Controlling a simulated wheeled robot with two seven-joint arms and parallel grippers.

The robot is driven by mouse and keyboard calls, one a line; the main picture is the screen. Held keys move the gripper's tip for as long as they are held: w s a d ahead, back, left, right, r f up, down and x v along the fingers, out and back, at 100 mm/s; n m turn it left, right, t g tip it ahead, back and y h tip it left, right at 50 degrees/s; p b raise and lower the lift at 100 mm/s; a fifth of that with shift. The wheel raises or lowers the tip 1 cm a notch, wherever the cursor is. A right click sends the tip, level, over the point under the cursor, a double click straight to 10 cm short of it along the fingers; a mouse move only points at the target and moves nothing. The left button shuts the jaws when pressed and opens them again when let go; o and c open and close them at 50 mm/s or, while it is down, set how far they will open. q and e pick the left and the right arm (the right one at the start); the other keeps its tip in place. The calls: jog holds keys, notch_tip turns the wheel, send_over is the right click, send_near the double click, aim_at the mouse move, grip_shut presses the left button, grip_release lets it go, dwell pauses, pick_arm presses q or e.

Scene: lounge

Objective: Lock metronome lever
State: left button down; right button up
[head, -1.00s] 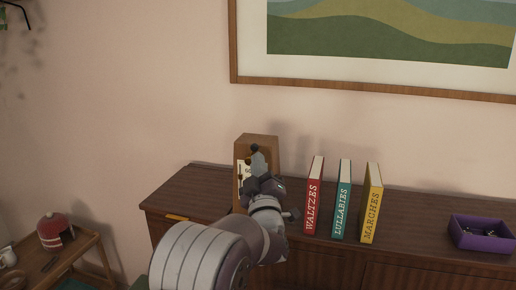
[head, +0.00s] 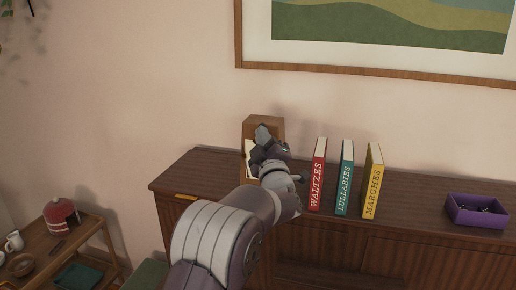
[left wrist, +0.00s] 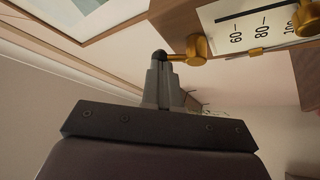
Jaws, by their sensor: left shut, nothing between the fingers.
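The metronome (head: 278,127) is a wooden case with a pale scale face, standing on the sideboard against the wall. My left gripper (head: 262,133) is in front of it and covers much of its face. In the left wrist view, the scale plate (left wrist: 260,22) shows printed numbers at the top right. A brass lever (left wrist: 197,50) with a dark tip juts left beside the plate. My left gripper (left wrist: 160,62) is shut and empty, its fingertips at the lever's dark tip; whether they touch I cannot tell. My right gripper is not in view.
Three upright books, red (head: 318,175), teal (head: 345,180) and yellow (head: 373,182), stand right of my left gripper on the sideboard (head: 420,195). A purple tray (head: 477,212) holds small dark items. A low cart (head: 88,235) is at the left. A framed picture (head: 390,70) hangs above.

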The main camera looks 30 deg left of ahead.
pick_arm(q)
jog(key=shift+s+a+r+n+g, duration=0.15)
jog(key=shift+n+g, duration=0.1)
jog(key=shift+n, duration=0.25)
jog(key=shift+d+r+n+g, duration=0.1)
jog(key=shift+n+g, duration=0.15)
jog(key=shift+n, duration=0.25)
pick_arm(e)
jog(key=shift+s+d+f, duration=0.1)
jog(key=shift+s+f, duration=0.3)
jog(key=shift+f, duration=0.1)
pick_arm(q)
jog(key=shift+b, duration=0.3)
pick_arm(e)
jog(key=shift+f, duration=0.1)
